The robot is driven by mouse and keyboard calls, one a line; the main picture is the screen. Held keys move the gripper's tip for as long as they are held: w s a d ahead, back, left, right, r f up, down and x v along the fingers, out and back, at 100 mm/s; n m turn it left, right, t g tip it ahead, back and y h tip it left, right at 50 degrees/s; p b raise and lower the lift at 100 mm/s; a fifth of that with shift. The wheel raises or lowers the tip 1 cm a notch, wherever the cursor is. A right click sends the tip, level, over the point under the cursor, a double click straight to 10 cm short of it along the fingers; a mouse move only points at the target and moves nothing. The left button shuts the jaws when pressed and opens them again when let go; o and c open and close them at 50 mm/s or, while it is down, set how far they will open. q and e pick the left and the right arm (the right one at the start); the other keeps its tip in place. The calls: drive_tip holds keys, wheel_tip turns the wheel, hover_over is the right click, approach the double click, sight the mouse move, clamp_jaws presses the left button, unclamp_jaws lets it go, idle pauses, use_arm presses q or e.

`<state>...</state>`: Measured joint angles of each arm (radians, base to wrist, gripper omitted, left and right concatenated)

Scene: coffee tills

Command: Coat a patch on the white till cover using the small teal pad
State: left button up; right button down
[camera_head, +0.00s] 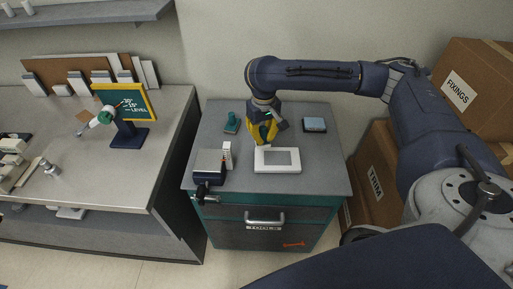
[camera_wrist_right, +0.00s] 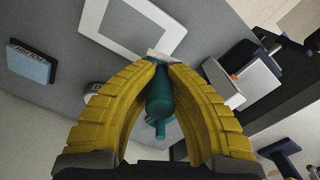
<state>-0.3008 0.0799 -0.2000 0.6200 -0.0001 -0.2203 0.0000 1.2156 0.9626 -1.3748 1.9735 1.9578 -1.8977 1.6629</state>
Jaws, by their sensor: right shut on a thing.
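The white till cover (camera_head: 278,170) lies flat on the grey top of the tool cabinet, with a grey rectangle in its middle. Its white frame also shows at the top of the right wrist view (camera_wrist_right: 172,32). My right gripper (camera_head: 263,141) is above the cover's back left edge, its yellow fingers shut on the small teal pad (camera_wrist_right: 159,98). The pad's teal handle is between the fingertips, and its pale end is close to the frame; I cannot tell whether they touch. Another teal tool (camera_head: 232,123) stands at the cabinet's back left. My left gripper is not in view.
A blue-and-pale block (camera_head: 314,124) lies back right of the cover. A grey box-like device (camera_head: 208,164) and a white upright piece (camera_head: 227,155) stand to the left. Boxes (camera_head: 374,170) are right of the cabinet. The cabinet top's front right is clear.

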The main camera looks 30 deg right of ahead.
drive_tip(key=shift+d+f, duration=0.15)
drive_tip(key=shift+d, duration=0.05)
